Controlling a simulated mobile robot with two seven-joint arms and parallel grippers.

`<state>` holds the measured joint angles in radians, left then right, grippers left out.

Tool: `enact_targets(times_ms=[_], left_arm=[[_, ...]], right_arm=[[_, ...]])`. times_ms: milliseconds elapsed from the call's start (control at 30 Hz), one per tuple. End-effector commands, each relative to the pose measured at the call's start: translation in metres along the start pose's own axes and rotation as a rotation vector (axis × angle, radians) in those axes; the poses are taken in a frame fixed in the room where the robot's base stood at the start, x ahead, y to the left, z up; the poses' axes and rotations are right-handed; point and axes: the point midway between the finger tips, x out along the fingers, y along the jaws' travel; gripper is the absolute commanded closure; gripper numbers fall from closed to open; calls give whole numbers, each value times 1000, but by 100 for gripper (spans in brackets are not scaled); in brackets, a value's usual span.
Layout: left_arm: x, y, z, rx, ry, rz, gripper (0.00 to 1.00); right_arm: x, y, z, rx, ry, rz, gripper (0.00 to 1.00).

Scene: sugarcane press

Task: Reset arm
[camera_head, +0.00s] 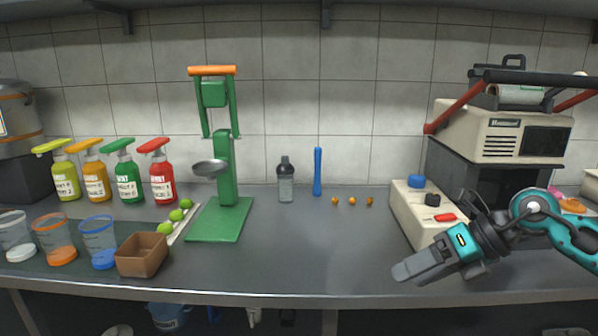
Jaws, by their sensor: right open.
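My right gripper (424,266) is over the right part of the counter, near its front edge. Its fingers point left and slightly down, and it holds nothing that I can see. My right arm comes in from the right edge, in front of a cream control box with blue, black and red knobs (418,210). The gap between the fingers is hard to see from this side. My left gripper is not in the picture.
A green press (226,180) with an orange handle stands left of centre. Coloured pump bottles (125,175), cups (56,240) and a brown box (142,254) are at left. A dark bottle (285,182) and blue muddler (317,172) stand behind. The counter's middle (310,245) is clear.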

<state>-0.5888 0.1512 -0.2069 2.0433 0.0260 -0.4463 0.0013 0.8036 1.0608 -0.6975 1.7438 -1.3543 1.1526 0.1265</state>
Motion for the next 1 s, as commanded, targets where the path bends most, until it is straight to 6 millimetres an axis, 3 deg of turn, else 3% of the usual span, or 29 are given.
enact_targets(times_ms=[33,100,200,300,367,500,633,800,900,1000], left_arm=[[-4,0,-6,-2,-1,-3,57],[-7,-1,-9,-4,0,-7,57],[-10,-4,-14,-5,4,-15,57],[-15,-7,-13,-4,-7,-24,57],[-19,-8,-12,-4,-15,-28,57],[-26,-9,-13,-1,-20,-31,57],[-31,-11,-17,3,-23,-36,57],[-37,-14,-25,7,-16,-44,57],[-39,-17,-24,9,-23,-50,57],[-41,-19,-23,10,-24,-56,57]], right_arm=[[23,26,-4,52,-22,134,31],[45,57,-6,148,-79,307,31],[64,92,-6,333,-173,530,31],[73,110,-4,566,-279,713,31],[76,112,-4,728,-346,800,31],[82,94,-14,1155,-509,932,31],[95,56,-49,1597,-657,954,31],[116,11,-135,2171,-812,843,31],[125,-2,-188,2432,-866,741,31],[131,-5,-225,2596,-892,663,31]])
